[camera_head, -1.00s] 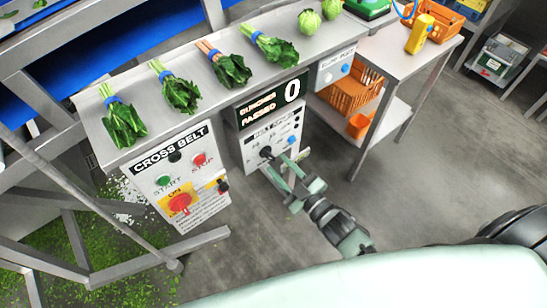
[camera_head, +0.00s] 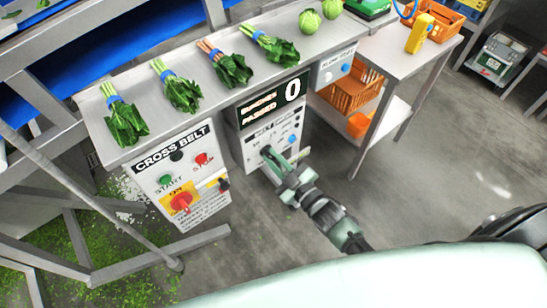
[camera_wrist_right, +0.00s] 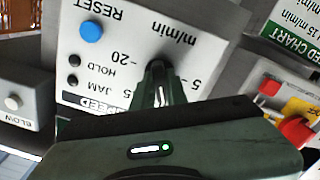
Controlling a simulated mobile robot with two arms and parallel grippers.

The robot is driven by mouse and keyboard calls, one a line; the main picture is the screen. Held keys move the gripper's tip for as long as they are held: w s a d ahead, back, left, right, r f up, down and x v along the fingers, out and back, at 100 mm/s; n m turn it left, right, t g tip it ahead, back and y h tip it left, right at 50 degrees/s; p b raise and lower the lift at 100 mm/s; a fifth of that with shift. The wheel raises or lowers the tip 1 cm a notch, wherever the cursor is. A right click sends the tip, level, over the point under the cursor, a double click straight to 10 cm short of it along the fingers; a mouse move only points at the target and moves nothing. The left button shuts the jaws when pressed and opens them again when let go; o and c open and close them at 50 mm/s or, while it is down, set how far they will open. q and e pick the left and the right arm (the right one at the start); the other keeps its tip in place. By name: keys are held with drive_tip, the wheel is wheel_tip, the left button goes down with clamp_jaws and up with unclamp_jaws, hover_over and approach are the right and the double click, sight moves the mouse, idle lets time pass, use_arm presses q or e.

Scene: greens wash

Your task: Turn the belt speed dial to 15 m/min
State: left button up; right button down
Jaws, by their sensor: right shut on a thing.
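The belt speed panel (camera_head: 250,154) is a pale box under the counter, with a scale and a blue button. My right gripper (camera_head: 266,152) reaches it from the lower right and is shut on the dial, which it mostly covers. In the right wrist view the panel (camera_wrist_right: 120,50) appears upside down, with m/min, 5 and -20 marks legible. The dark dial (camera_wrist_right: 158,70) sits between the fingertips of the right gripper (camera_wrist_right: 160,88). The dial's pointer direction cannot be made out. My left gripper is not in view.
The cross belt panel (camera_head: 152,175) with a red switch stands left of the dial. A display (camera_head: 270,103) reading 0 is above it. Bunched greens (camera_head: 181,91) lie on the counter. A blow panel (camera_head: 335,67) is to the right. Open floor lies in front.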

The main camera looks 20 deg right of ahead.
drive_tip(key=m+p, duration=0.1)
drive_tip(key=m, duration=1)
drive_tip(key=shift+d, duration=0.1)
drive_tip(key=shift+m, duration=0.4)
idle(0.4)
drive_tip(key=c, duration=1.4)
unclamp_jaws()
drive_tip(key=shift+c, duration=0.2)
